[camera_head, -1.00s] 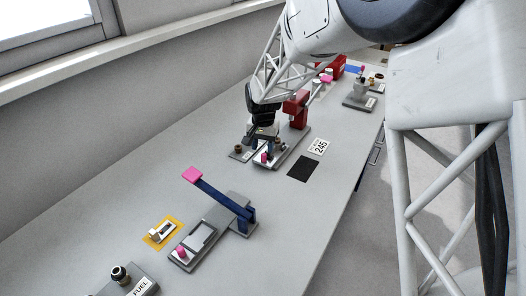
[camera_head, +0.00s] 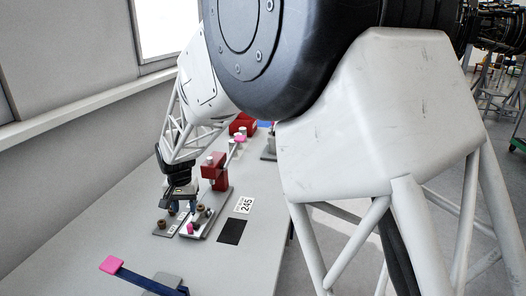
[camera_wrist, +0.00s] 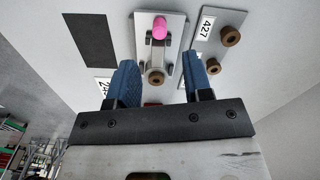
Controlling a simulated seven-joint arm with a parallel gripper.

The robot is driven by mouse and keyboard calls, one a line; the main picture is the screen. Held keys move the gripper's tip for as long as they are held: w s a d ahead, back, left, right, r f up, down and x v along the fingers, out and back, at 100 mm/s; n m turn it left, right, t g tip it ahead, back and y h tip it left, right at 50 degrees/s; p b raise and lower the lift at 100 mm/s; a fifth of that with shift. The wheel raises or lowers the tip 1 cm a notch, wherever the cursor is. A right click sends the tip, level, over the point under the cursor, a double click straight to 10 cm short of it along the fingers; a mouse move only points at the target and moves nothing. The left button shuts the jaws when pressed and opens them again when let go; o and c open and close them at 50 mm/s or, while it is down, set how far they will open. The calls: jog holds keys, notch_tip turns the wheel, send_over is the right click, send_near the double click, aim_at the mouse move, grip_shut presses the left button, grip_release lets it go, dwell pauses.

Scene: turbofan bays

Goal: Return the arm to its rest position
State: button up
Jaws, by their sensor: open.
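My gripper (camera_head: 180,204) hangs over the grey bench (camera_head: 125,238), low above a small fixture, with the arm reaching out and down to it. In the wrist view its two blue fingers (camera_wrist: 160,84) are apart with nothing held between them. A brown knob on a grey plate (camera_wrist: 172,30) shows between the fingers in that picture; I cannot tell how far below them it is. The plate also carries a pink-tipped lever (camera_wrist: 160,27). A second plate with brown knobs (camera_wrist: 230,36) and a 427 label lies beside it.
A red block (camera_head: 216,170) stands close behind the fixture. A black square (camera_head: 232,231) and a 245 label (camera_head: 244,205) lie on the bench to its right. A blue lever with a pink end (camera_head: 112,265) is nearer. The wall and window sill (camera_head: 80,112) run along the left.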

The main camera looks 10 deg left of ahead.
jog(key=s+d+r+m, duration=0.15)
jog(key=d+r, duration=0.35)
jog(key=d, duration=0.7)
jog(key=s+d+r+t, duration=0.15)
jog(key=d+r, duration=0.25)
jog(key=d, duration=0.7)
jog(key=s+d+r, duration=0.2)
jog(key=d+r, duration=0.3)
jog(key=d, duration=0.7)
jog(key=s+d+m+t, duration=0.1)
jog(key=s+d, duration=2.1)
jog(key=d, duration=0.1)
jog(key=shift+s+d+f+m, duration=0.2)
jog(key=shift+f+m, duration=0.15)
